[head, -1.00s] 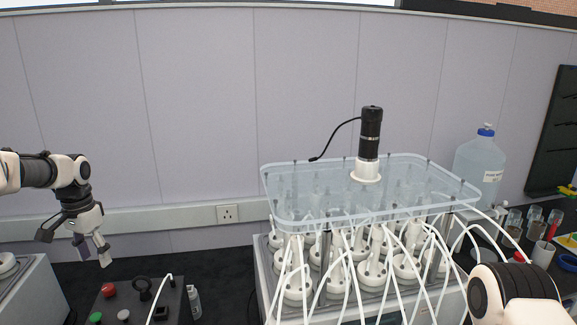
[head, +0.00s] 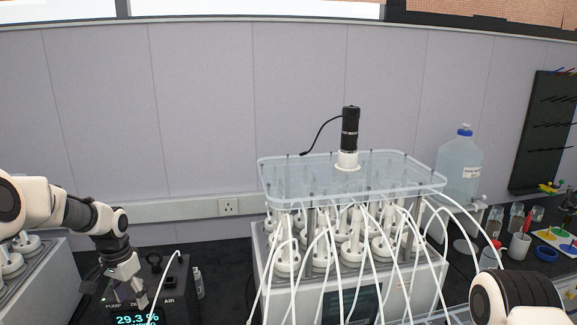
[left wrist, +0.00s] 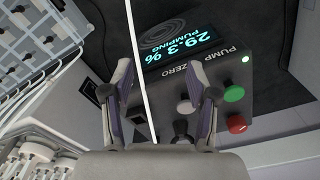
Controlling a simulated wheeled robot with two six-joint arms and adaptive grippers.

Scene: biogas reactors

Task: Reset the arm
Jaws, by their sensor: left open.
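My left gripper (head: 127,295) is open and empty at the lower left of the head view, over or just in front of the black control box (head: 178,280). In the left wrist view, its two fingers stand apart, with the control box (left wrist: 190,63) behind them. The box's display (left wrist: 180,42) reads 29.3 % PUMPING. A green button (left wrist: 234,93), a red button (left wrist: 236,124) and a grey button (left wrist: 186,107) show beside the right finger. I cannot tell whether the gripper touches the box. My right gripper is out of view; only part of that arm shows at the lower right.
The reactor unit (head: 262,240) with several white vessels and tubes stands in the middle under a clear lid (head: 300,182). A black motor (head: 350,130) sits on top. A large bottle (head: 459,170) stands behind right.

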